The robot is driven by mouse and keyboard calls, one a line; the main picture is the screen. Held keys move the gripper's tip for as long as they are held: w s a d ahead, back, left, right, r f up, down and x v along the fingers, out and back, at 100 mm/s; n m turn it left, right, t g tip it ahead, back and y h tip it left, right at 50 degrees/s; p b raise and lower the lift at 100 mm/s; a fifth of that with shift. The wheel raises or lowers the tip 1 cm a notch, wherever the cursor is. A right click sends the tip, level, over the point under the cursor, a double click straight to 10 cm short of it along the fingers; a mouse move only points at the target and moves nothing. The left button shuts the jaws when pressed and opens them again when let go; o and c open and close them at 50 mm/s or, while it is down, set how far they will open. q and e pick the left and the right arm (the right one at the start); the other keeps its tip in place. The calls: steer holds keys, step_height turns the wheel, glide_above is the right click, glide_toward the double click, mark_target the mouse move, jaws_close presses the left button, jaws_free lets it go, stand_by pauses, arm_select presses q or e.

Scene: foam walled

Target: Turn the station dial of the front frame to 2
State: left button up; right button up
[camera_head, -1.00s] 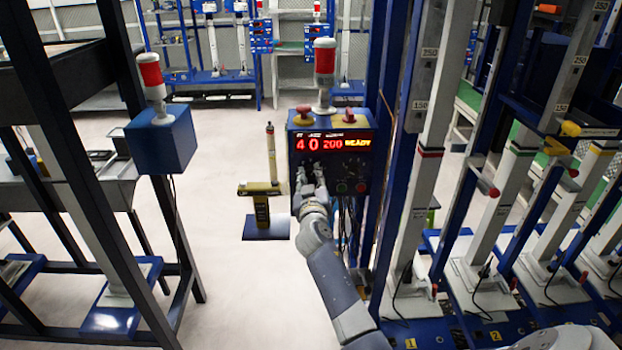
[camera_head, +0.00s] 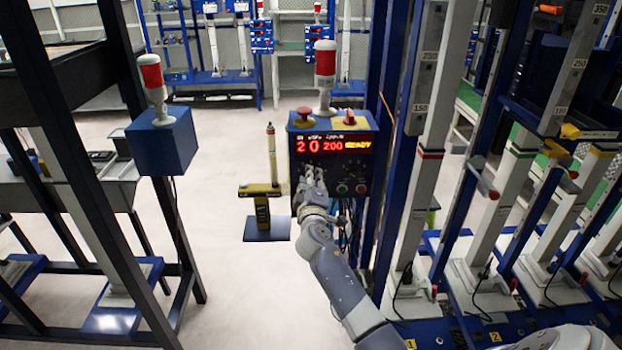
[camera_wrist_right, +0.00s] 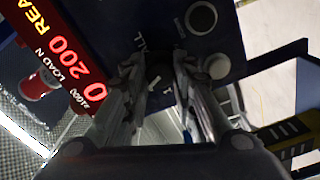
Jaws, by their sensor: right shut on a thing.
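The control box (camera_head: 300,140) of the front frame stands ahead, with a red display (camera_head: 333,145) that reads 2, 0, 200 and a last word like READY. My right gripper (camera_head: 312,180) is at the lower left of the box face. In the right wrist view the fingers of my right gripper (camera_wrist_right: 156,68) sit on both sides of the dark station dial (camera_wrist_right: 155,78), shut on it. The dial has a white pointer mark; the numbers around it are not readable. The gripper hides the dial in the head view. My left gripper is not in view.
A red button (camera_head: 304,111), a red switch (camera_head: 349,117) and a red-white signal lamp (camera_head: 325,65) are on top of the box. A yellow-black post (camera_head: 262,208) stands left of it. White columns (camera_head: 415,190) stand right.

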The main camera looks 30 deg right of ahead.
steer(key=shift+f+n+p, duration=0.1)
steer(key=shift+n+p, duration=0.25)
steer(key=shift+n, duration=1.15)
steer(key=o, duration=1.1)
steer(key=shift+c, duration=0.2)
steer(key=shift+s+a, duration=0.1)
steer(key=v, duration=1.1)
steer(key=shift+s+a, duration=0.25)
steer(key=shift+s, duration=0.1)
